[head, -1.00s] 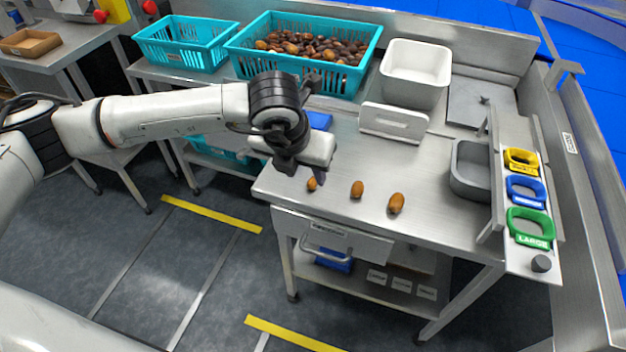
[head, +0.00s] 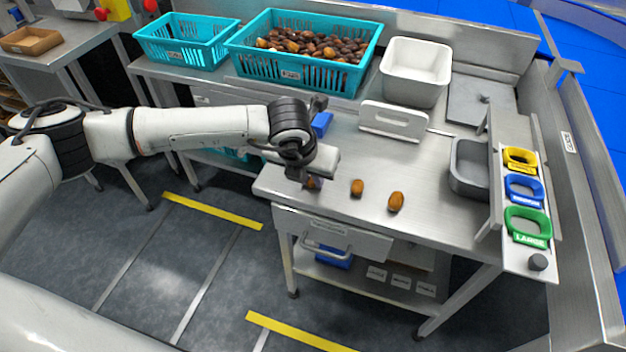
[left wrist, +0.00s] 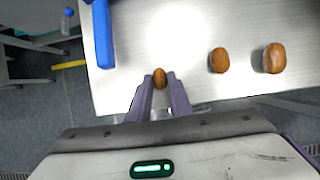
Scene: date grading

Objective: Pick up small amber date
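The small amber date (left wrist: 159,78) lies on the steel table, leftmost and smallest of three dates in a row. In the left wrist view it sits at the tips of my left gripper (left wrist: 160,88), between the two fingers. The fingers are apart, with a gap around the date, so the gripper is open. In the head view my left gripper (head: 309,178) is low over the table's front left and mostly hides this date (head: 314,183). My right gripper is not in view.
A middle date (head: 357,188) and a larger date (head: 396,202) lie to the right. Behind are a blue object (head: 321,124), a white handled plate (head: 394,122), a white bin (head: 415,72) and a teal crate of dates (head: 300,72). A grey tray (head: 470,168) stands right.

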